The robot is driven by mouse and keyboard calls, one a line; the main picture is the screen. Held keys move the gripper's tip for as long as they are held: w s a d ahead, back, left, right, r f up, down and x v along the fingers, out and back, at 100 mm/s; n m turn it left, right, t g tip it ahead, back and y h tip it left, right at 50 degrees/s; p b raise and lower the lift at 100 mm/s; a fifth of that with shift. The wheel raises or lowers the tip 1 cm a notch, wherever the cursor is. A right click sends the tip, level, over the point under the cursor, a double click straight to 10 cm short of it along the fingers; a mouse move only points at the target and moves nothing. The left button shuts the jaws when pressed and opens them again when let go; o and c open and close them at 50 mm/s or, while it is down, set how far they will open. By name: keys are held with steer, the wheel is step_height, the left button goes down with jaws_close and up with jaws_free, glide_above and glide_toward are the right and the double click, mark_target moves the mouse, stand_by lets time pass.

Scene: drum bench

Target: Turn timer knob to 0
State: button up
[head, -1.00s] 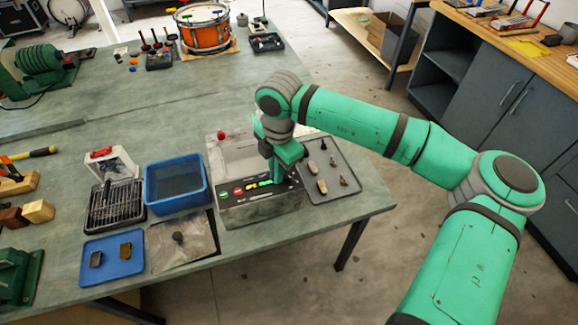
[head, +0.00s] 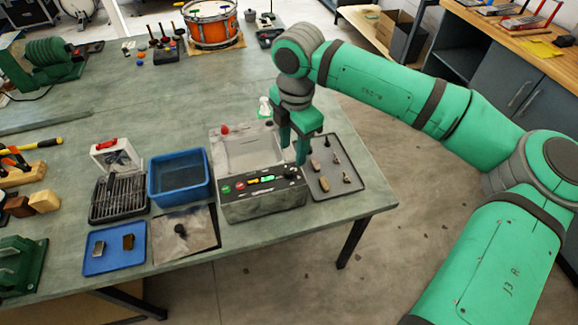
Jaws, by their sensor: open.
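A grey box-shaped machine (head: 240,208) with an open basin stands near the table's front edge in the head view. The knob's pointer and scale are too small to read. My gripper (head: 293,155) is open, fingers pointing down, above the right end of the panel. Its fingers look empty and apart from the knob, though the exact gap is hard to tell.
A dark tray (head: 350,184) with small metal parts lies close to the machine's right. A blue tub (head: 181,193) stands at its left, beside a wire basket (head: 118,205). A blue tray (head: 112,264) and a metal plate (head: 165,242) lie in front.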

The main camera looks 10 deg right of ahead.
step_height(320, 180, up, 3)
steer(key=shift+w+d+f, duration=0.1)
steer(key=shift+d+f, duration=0.05)
